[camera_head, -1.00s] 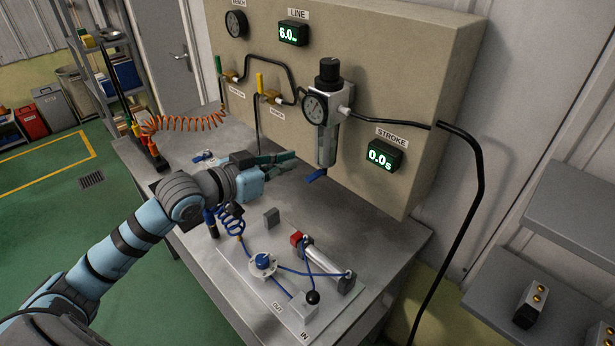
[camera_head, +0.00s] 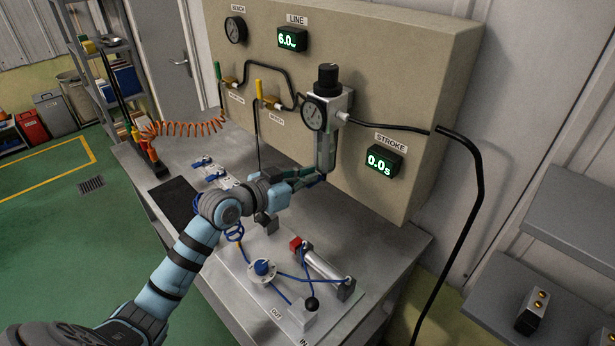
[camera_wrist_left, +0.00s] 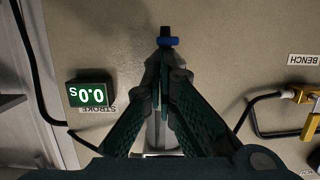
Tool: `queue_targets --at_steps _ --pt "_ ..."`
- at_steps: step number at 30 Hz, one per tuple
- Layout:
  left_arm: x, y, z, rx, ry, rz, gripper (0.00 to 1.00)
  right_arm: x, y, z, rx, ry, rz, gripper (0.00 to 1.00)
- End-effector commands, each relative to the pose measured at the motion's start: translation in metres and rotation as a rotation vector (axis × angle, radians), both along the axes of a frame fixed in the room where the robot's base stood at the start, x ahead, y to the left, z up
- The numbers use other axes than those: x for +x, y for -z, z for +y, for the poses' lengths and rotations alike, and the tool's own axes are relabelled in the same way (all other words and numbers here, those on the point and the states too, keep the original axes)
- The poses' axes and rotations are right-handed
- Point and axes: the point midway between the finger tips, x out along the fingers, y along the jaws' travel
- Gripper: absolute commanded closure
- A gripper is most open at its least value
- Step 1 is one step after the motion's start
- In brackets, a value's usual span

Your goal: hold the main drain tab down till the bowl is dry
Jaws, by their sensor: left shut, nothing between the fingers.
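The filter bowl (camera_head: 325,152) is the grey cylinder hanging under the gauge and black knob on the panel. My left gripper (camera_head: 320,177) is shut and empty, its dark green fingers reaching to the bowl's lower end. In the left wrist view, which is upside down, the blue drain tab (camera_wrist_left: 168,41) shows just past the closed fingertips (camera_wrist_left: 165,65). Whether the fingertips touch the tab cannot be told. The fingers hide most of the bowl there, and any liquid in it cannot be made out. My right gripper is not in view.
The LINE display (camera_head: 292,39) reads 6.0 and the STROKE display (camera_head: 380,162) reads 0.0 s. A plate with a blue-knobbed valve (camera_head: 262,267) and a cylinder (camera_head: 322,265) lies at the bench front. A black hose (camera_head: 479,190) hangs at the right.

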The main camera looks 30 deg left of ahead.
Motion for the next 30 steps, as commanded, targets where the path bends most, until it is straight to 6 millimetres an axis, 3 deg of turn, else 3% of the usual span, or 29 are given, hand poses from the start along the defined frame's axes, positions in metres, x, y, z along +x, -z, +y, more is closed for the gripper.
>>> queue_targets --at_steps 5,30 --pt "0.000 0.021 0.000 -0.002 0.001 0.003 1.00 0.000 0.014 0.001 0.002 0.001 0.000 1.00" --pt "-0.001 0.025 -0.001 -0.001 0.001 0.016 1.00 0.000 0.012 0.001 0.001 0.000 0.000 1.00"
